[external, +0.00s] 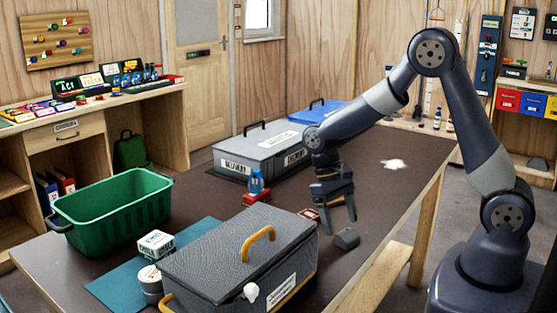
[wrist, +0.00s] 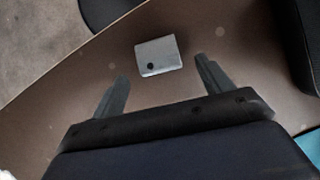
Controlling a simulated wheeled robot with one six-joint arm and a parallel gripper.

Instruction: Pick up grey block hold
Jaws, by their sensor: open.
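The grey block hold (external: 347,239) lies on the brown table near its right edge, beside the large grey case. In the wrist view the grey block hold (wrist: 158,55) is a pale grey block with a dark round hole, beyond and between the fingertips. My gripper (external: 341,214) points down just above and slightly left of the block, with its fingers apart and nothing between them. In the wrist view my gripper (wrist: 163,70) shows both fingers spread, apart from the block. The exact height of the gap cannot be told.
A large grey case (external: 215,255) with a yellow handle stands left of the block. A green crate (external: 110,215), a white box (external: 156,244), a blue-and-red item (external: 257,187) and another grey case (external: 265,150) stand farther off. The table's right edge is close to the block.

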